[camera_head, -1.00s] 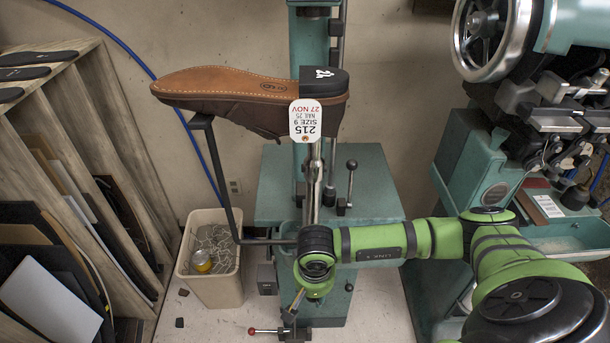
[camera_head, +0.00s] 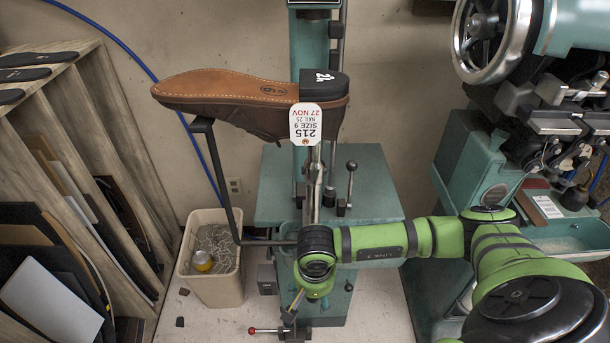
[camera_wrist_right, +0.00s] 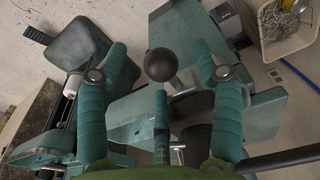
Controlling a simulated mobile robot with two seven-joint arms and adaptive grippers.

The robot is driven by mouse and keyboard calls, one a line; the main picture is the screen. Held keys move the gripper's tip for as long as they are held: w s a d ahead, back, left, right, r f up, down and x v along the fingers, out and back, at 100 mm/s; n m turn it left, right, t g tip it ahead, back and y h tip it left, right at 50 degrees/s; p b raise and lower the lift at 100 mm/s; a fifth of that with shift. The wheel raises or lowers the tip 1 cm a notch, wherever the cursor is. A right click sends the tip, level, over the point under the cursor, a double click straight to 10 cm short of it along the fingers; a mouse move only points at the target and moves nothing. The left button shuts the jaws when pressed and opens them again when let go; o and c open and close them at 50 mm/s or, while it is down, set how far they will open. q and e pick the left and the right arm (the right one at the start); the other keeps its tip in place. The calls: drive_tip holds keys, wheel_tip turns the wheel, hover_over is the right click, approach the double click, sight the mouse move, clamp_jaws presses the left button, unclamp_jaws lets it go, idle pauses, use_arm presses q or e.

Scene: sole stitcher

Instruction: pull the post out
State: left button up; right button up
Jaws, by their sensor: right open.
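A brown shoe (camera_head: 225,88) rests sole-up on the stitcher stand, with a paper tag (camera_head: 305,123) hanging at its heel. A shiny upright metal post (camera_head: 314,183) shows below the heel, and its lower end is hidden behind my right wrist. My right gripper (camera_wrist_right: 161,52) is open in the right wrist view. A black ball knob (camera_wrist_right: 161,66) lies between its two fingers in that picture, with gaps on both sides. I cannot tell how far the knob is from the fingertips. In the head view my fingers are mostly hidden below my wrist. My left gripper is not seen.
A black bent rod (camera_head: 225,175) runs up to the shoe's toe. A bin (camera_head: 213,288) stands left of the stand, next to a wooden rack (camera_head: 125,165). A black-knobbed lever (camera_head: 350,185) rises at the right. A red-tipped lever (camera_head: 253,331) sits low in front. A teal machine (camera_head: 465,160) stands at right.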

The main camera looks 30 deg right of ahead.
wheel_tip(320, 180, up, 6)
drive_tip(key=s+p, duration=0.1)
drive_tip(key=p, duration=0.2)
drive_tip(key=shift+s+a, duration=0.25)
drive_tip(key=shift+a, duration=0.2)
